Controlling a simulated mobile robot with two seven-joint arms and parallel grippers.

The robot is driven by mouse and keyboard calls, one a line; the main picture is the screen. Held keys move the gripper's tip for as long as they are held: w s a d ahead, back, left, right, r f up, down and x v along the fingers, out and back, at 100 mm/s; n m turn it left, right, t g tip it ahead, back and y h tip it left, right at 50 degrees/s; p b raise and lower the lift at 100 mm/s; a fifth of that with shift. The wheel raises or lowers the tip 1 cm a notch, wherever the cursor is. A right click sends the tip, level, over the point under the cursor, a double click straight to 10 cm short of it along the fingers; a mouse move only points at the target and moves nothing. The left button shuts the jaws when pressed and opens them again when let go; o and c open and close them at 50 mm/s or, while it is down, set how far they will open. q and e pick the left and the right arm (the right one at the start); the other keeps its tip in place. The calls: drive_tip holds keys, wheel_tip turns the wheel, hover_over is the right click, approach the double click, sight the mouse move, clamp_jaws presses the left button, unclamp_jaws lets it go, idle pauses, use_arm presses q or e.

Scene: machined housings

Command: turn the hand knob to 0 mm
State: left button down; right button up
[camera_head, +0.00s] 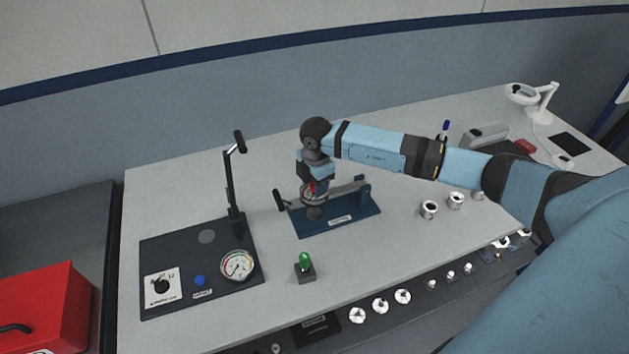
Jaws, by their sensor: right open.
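The blue fixture (340,226) stands on the grey bench near the middle, with a label on its front edge. A black crank-like handle (279,199) sticks out at its left end, and an upright blue block stands at its right end. A dark round part (314,213) shows low on the fixture, just under my right gripper; it may be the hand knob. My right gripper (313,192) is open and points down over the left half of the fixture. It hides part of the fixture, and I cannot tell whether it touches it. No scale reading is legible. My left gripper is not in view.
A dark panel (185,252) at the left carries an upright lever (231,185), a gauge (237,265) and a black selector (161,287). Silver housings (429,209) stand to the right.

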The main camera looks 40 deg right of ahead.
clamp_jaws()
